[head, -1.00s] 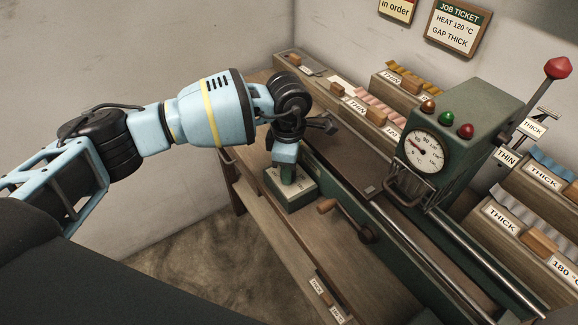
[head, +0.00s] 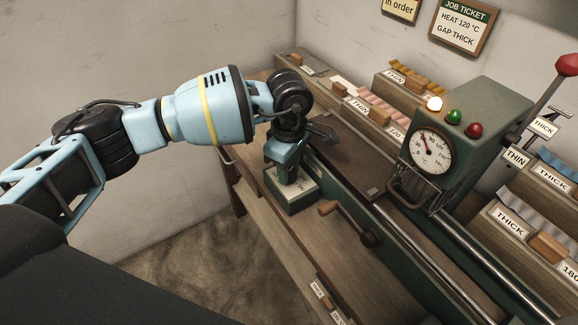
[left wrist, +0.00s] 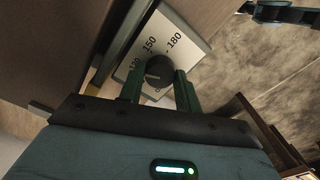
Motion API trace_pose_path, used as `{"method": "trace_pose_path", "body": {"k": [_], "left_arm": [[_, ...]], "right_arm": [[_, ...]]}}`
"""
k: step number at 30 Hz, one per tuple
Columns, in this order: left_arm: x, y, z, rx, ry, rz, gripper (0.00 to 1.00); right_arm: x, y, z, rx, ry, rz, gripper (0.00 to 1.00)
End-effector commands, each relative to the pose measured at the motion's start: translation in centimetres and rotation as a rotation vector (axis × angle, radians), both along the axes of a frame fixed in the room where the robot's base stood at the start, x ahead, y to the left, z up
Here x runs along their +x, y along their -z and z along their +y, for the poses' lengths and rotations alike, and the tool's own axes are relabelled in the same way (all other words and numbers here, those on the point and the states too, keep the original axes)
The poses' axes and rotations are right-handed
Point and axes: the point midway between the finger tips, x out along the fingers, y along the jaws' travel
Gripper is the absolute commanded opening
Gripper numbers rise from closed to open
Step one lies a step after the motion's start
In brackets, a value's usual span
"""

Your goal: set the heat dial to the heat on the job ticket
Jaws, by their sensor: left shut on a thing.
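The heat dial is a dark round knob (left wrist: 158,70) on a pale plate (left wrist: 187,42) marked 150 and 180, with a partly hidden number beside 150. My left gripper (left wrist: 158,84) is shut on the knob, one green finger on each side. In the head view my left gripper (head: 287,172) points down at the dial box (head: 291,203), hiding the knob. The knob's exact setting is unclear. The job ticket (head: 462,26) on the wall reads HEAT 120 °C, GAP THICK. The gauge (head: 432,153) has its needle pointing up and left. My right gripper is out of view.
Labelled bins line the back and right.

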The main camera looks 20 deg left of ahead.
Motion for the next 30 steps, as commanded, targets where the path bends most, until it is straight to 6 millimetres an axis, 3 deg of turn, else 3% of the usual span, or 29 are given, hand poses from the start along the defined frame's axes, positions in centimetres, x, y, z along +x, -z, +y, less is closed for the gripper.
{"method": "trace_pose_path", "body": {"k": [5, 6, 11, 21, 30], "left_arm": [[0.0, -0.1, 0.0, -0.001, -0.001, -0.002, 0.11], [0.0, -0.1, 0.0, -0.001, -0.001, -0.002, 0.36], [0.0, -0.1, 0.0, 0.000, -0.002, -0.001, 0.55], [0.0, -0.4, 0.0, 0.000, -0.002, -0.002, 0.55], [0.1, -4.8, 0.0, -0.001, -0.002, -0.004, 0.55]], "right_arm": [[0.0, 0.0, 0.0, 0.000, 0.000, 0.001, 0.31], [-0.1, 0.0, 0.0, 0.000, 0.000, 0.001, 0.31], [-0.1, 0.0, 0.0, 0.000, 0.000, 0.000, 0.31], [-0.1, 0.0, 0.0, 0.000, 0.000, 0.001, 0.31], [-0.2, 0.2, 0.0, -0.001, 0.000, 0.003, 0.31]]}}
